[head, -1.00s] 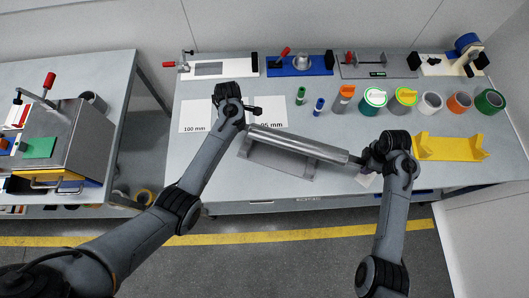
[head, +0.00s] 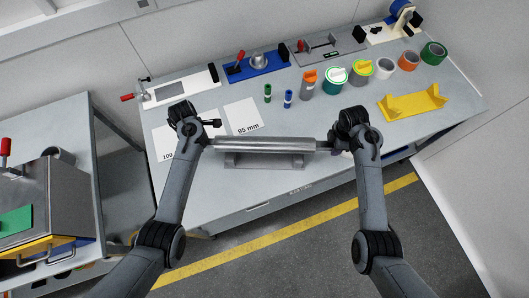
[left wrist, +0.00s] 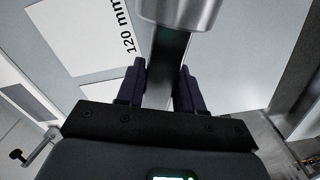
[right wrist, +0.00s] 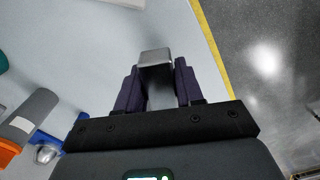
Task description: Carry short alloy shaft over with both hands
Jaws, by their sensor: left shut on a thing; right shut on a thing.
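The short alloy shaft (head: 262,145) is a silver cylinder with thinner ends, lying across the picture between my two grippers. My left gripper (head: 207,142) is shut on its left end; the left wrist view shows the thin end (left wrist: 167,62) between the dark fingers. My right gripper (head: 334,147) is shut on the other end, which the right wrist view also shows between the fingers (right wrist: 158,80). In the head view the fingertips are partly hidden. A grey cradle (head: 262,162) shows just below the shaft; the gap between them is hard to judge. A yellow cradle (head: 412,104) stands empty at the right.
Labelled sheets, one marked 95 mm (head: 242,116), lie behind my left gripper. Several tape rolls, pots and markers line the back, such as an orange-topped cylinder (head: 309,84). Bench surface between the shaft and the yellow cradle is mostly clear. A side table (head: 92,110) stands at left.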

